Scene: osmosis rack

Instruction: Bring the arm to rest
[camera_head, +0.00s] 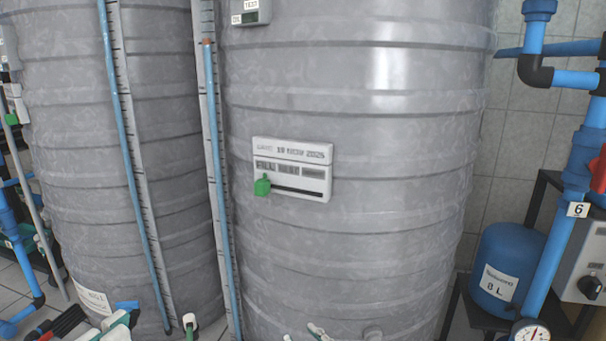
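Neither of my grippers can be made out in the head view, and no arm of mine shows clearly. A large grey ribbed tank (370,120) fills the middle of the head view. A white panel (292,169) with printed text is fixed to its front. A green tab (262,186) sits at the left end of the panel's dark slot.
A second grey tank (75,140) stands at left. Graduated scales with blue tubes (212,120) run down both tanks. Blue pipes (555,260), a blue vessel (497,265) and a grey control box (588,265) crowd the right. Red-black handles (65,322) show bottom left.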

